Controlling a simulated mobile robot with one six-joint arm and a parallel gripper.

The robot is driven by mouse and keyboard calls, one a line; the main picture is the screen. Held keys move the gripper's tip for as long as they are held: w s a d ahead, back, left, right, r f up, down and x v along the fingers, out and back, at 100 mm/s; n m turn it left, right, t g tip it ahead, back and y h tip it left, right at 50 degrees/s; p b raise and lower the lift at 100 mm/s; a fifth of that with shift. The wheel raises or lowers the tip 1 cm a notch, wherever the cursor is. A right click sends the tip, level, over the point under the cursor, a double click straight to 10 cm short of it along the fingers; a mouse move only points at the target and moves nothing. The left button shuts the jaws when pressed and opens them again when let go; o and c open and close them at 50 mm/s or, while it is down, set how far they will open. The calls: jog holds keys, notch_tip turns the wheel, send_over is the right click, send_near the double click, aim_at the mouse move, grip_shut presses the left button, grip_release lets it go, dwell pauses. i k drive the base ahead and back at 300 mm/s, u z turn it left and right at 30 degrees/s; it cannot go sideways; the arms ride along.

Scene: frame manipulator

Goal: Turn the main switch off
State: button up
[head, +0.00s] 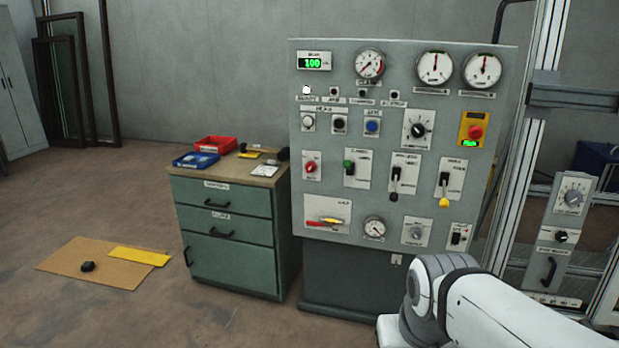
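A grey control panel (345,210) stands in the middle. Its labels are too small to read, so I cannot tell which control is the main switch. It carries a red knob (310,168), a black rotary knob (418,130), a switch with a green part (349,168), a black-handled lever (395,185), a yellow-tipped lever (444,190) and a small black switch (456,238) at lower right. A red button (475,132) sits on a yellow plate above a green-lit sign. The display (313,63) is lit green. My white arm shows at lower right; my gripper is out of view.
A green drawer cabinet (225,240) stands left of the panel, with a red tray (215,145) and a blue tray (196,160) on top. A metal frame with a smaller control box (565,235) is at right. Floor at left is mostly clear.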

aim_at(311, 166)
jog(key=z, duration=0.35)
jog(key=i, duration=1.9)
jog(key=u, duration=0.4)
jog(key=k, duration=0.9)
jog(key=u, duration=0.15)
jog(key=i, duration=0.9)
jog(key=z, duration=0.05)
